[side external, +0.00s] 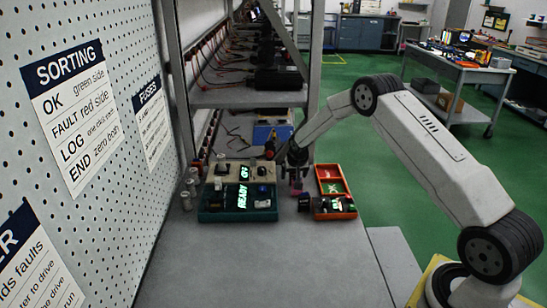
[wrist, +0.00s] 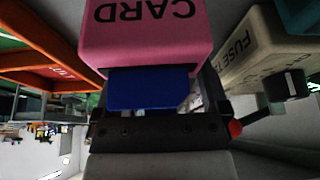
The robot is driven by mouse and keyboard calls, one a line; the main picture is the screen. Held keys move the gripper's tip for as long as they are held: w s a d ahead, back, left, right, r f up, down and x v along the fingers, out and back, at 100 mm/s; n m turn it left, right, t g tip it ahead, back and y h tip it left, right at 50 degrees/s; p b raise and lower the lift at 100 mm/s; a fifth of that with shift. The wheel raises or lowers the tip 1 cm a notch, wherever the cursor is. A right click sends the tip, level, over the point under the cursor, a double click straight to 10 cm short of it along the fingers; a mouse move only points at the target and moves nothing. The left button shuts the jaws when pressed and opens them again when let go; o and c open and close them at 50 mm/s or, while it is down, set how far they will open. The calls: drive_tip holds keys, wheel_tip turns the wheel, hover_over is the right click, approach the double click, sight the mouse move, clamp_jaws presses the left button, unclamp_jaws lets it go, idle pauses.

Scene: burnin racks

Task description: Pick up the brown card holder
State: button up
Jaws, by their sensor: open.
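A pink block marked CARD (wrist: 145,35) fills the upper middle of the wrist view, with a blue card (wrist: 150,90) at its near side. It looks pink, not brown. In the side view a small pinkish piece (side external: 296,184), probably the same holder, stands between the two trays, partly hidden by my gripper (side external: 294,166). My gripper is open, pointing down, right at this holder. Its dark body (wrist: 155,132) crosses the lower wrist view, close to the blue card. I cannot tell whether the fingers touch the holder.
A teal tray (side external: 236,215) with a lit READY display stands left of the holder, in front of a beige fuse box (wrist: 240,60). An orange tray (side external: 335,207) stands close on the right. The rack shelf (side external: 245,98) overhangs behind. The front bench (side external: 250,270) is clear.

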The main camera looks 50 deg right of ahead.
clamp_jaws()
drive_tip(key=shift+r, duration=0.1)
drive_tip(key=shift+r, duration=0.75)
drive_tip(key=s+a+r, duration=0.2)
drive_tip(key=s+r, duration=0.3)
drive_tip(key=s, duration=0.1)
drive_tip(key=s+a+r, duration=0.2)
drive_tip(key=s+r, duration=0.4)
drive_tip(key=s, duration=0.1)
drive_tip(key=shift+s+a+r, duration=0.15)
drive_tip(key=shift+a, duration=0.1)
idle(0.4)
